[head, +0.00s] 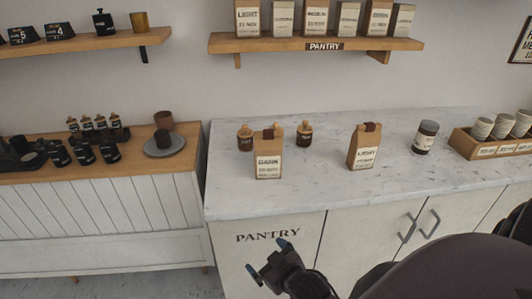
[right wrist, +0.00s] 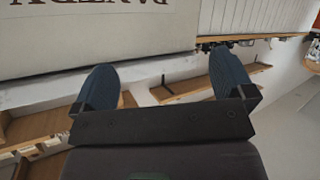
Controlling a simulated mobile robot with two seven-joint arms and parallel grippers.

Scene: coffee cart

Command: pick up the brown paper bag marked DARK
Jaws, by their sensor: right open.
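The brown paper bag marked DARK (head: 269,158) stands upright near the front left of the marble counter, with a white label facing me. A second brown paper bag, marked LIGHT (head: 364,148), stands to its right. My right gripper (head: 267,262) is in front of the cabinet face, below the counter edge and below the DARK bag, touching neither bag. In the right wrist view its two blue fingers (right wrist: 160,88) are wide apart with nothing between them. My left gripper is not in view.
Two small brown jars (head: 305,134) stand behind the DARK bag. The PANTRY shelf (head: 315,44) with several bags hangs above. The front right of the marble counter (head: 440,175) is clear.

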